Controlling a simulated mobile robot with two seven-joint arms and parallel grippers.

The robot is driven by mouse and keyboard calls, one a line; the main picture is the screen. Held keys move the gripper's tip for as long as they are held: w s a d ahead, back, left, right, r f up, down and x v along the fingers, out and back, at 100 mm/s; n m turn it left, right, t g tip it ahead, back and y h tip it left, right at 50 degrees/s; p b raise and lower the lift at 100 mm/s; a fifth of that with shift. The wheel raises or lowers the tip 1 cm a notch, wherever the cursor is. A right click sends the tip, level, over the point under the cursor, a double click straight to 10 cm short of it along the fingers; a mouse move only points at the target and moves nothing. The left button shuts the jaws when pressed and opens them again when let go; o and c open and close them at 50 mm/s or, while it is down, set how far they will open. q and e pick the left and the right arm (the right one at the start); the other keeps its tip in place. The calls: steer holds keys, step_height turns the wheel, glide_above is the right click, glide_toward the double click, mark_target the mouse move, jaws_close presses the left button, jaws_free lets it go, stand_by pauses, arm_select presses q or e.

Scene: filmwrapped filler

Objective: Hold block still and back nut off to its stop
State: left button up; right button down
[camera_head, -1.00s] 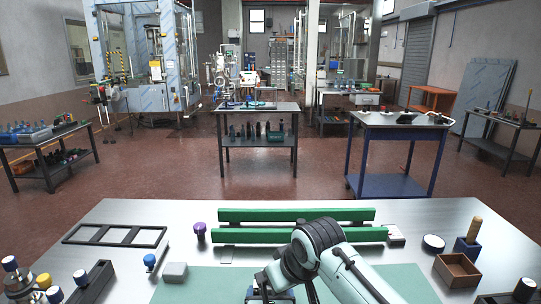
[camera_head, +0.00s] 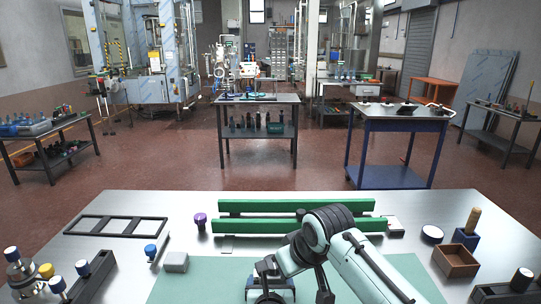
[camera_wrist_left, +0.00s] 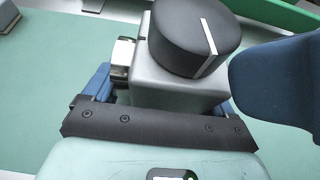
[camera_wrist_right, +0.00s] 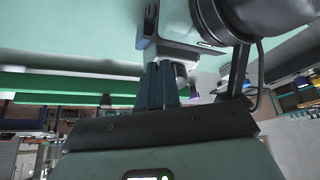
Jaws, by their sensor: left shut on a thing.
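The grey block (camera_wrist_left: 172,92) stands on the green mat, with a round black nut (camera_wrist_left: 196,38) bearing a white line on its top. My left gripper (camera_wrist_left: 165,90) is shut on the block, one blue finger on either side. In the left wrist view, a blue fingertip of my right gripper (camera_wrist_left: 278,78) comes in from the right, close beside the nut; I cannot tell whether it touches. In the right wrist view, the right gripper's (camera_wrist_right: 162,68) fingers lie close together and look shut. They hide most of the nut there. In the head view, my arm partly covers the work area.
Two green rails (camera_head: 290,206) lie behind the mat (camera_head: 210,280). A purple-topped knob (camera_head: 199,220), a blue-capped knob (camera_head: 150,251) and a small grey block (camera_head: 175,262) stand to the left. A brown open box (camera_head: 456,262) is at the right. The left-hand table surface has some free room.

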arm_select(q)
steer(key=shift+d, duration=0.15)
arm_select(e)
steer(key=shift+d, duration=0.2)
stand_by(0.3)
step_height(320, 180, up, 6)
steer(key=shift+s+d, duration=0.15)
steer(key=shift+s, duration=0.1)
stand_by(0.4)
arm_select(q)
steer(key=o, duration=1.1)
steer(key=shift+c, duration=0.2)
